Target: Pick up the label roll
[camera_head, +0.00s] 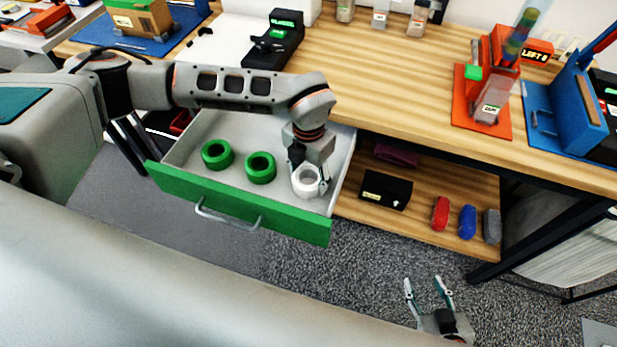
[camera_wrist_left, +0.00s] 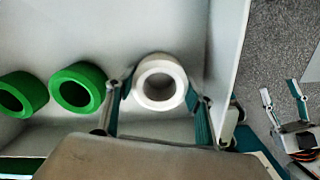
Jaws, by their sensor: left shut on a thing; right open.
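The white label roll (camera_head: 306,182) is at the right end of an open drawer (camera_head: 239,215) with a green front. My left gripper (camera_head: 308,180) reaches down into the drawer and is shut on the roll, one finger on each side of it. The left wrist view shows the roll (camera_wrist_left: 160,82) between the fingertips, its hole facing the camera. I cannot tell whether the roll is clear of the drawer floor. My right gripper (camera_head: 430,292) is open and empty over the floor at the bottom right.
Two green rolls (camera_head: 217,154) (camera_head: 261,167) lie to the left in the drawer. The drawer walls stand close around the left gripper. A lower shelf (camera_head: 420,205) holds a black box (camera_head: 385,190) and red, blue and grey items. The wooden tabletop (camera_head: 390,85) is above.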

